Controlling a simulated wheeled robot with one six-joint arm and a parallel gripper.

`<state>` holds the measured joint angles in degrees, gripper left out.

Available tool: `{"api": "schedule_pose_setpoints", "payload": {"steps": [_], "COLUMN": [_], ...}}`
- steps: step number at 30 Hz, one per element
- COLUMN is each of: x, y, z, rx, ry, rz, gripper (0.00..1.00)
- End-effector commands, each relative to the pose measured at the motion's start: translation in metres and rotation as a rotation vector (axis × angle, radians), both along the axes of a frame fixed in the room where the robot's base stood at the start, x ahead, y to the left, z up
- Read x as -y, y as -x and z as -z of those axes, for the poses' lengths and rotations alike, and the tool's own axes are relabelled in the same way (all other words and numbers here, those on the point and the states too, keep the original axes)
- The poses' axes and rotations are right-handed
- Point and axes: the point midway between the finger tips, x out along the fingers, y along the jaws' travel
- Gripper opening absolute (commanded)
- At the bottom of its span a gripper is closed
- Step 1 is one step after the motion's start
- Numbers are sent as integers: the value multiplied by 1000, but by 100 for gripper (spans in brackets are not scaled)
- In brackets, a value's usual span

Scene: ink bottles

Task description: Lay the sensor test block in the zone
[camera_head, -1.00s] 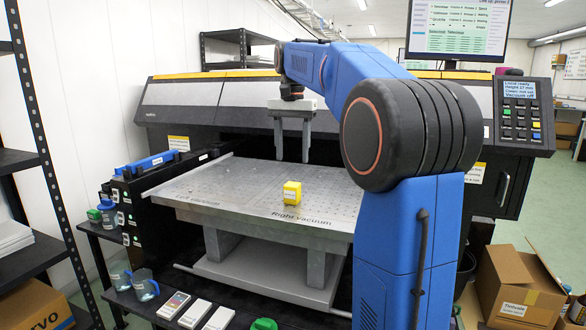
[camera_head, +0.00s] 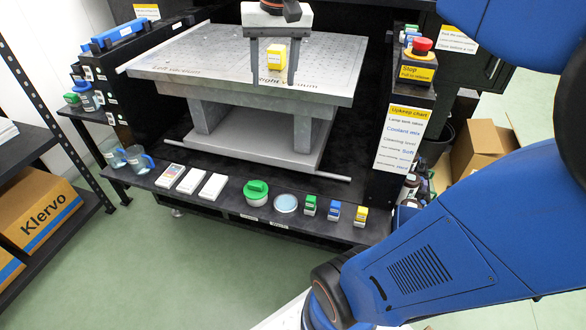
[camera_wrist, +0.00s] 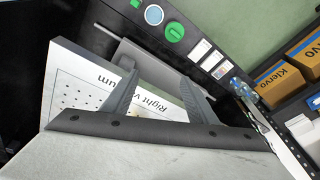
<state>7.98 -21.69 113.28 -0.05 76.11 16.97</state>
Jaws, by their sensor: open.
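The sensor test block is probably the small yellow block (camera_head: 276,57) with a pale label, standing on the grey perforated printer table (camera_head: 215,52) near the "Right vacuum" lettering. My gripper (camera_head: 273,82) is open and empty. In the head view its two grey fingers hang on either side of the block, apparently nearer the camera; I cannot tell the real gap. The wrist view shows the open fingers (camera_wrist: 160,74) over the table's front edge and the "Right vacuum" lettering, and the block does not show there. No outlined zone is clear beyond the "Left vacuum" and "Right vacuum" lettering.
A red stop button (camera_head: 421,45) stands right of the table. Blue-handled jugs (camera_head: 138,158) are at left.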

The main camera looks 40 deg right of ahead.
Motion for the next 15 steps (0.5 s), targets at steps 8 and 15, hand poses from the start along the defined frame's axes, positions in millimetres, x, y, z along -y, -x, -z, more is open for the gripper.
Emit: {"api": "schedule_pose_setpoints", "payload": {"steps": [8,15], "x": [-31,-47], "y": [77,128], "z": [75,141], "rx": [91,161], "ry": [46,86], "rz": [-205,-358], "gripper": [53,53]}}
